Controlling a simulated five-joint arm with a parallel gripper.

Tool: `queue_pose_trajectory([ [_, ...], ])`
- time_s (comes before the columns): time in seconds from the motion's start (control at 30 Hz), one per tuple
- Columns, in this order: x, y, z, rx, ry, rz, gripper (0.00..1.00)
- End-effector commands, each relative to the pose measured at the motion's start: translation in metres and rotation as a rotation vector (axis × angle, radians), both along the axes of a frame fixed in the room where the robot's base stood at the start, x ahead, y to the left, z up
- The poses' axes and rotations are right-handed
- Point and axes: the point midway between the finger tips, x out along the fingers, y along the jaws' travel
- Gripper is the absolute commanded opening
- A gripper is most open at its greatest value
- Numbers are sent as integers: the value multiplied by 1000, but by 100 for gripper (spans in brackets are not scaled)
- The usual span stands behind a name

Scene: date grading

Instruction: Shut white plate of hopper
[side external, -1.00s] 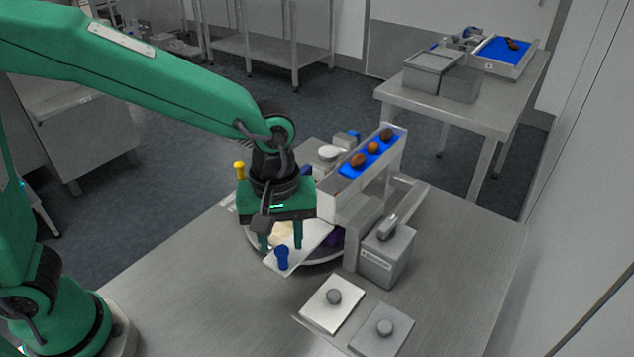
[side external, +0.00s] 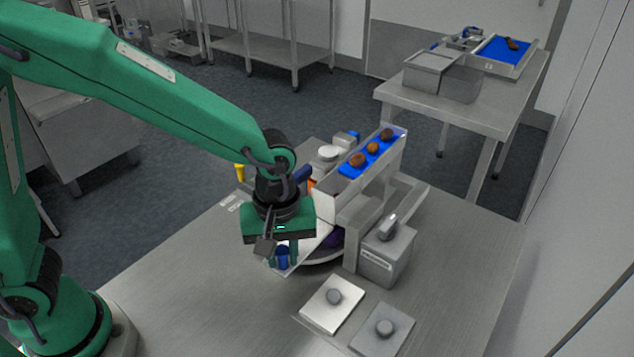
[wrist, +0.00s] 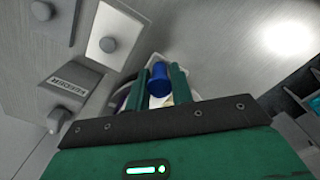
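The white plate (side external: 309,245) of the hopper lies sloping out from under the hopper's side, over a round dish. A blue knob (side external: 282,258) stands at its outer end. My gripper (side external: 282,254) is pointed down over this end, with one green finger on each side of the knob. In the wrist view the knob (wrist: 159,80) sits between the two fingertips, with little gap; I cannot see firm contact. My gripper's body hides part of the plate.
The hopper's blue chute (side external: 365,160) carries several brown dates. A grey box (side external: 386,257) with a handle stands right of the hopper. A white square plate (side external: 331,304) and a grey one (side external: 382,330), both knobbed, lie in front. The table's front left is clear.

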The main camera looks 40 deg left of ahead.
Motion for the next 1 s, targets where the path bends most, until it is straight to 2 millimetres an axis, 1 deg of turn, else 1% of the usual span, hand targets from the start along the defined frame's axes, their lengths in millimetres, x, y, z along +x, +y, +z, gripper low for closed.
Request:
queue_pose_trajectory([
  [0.13,1,0,0,1,1,1,0],
  [0.23,7,0,0,1,1,2,0],
  [0.37,23,-1,0,0,0,3,0],
  [0.7,73,-1,0,-1,-2,2,0],
  [0.83,86,-1,0,-1,-3,1,0],
  [1.0,91,-1,1,-2,-5,1,0],
])
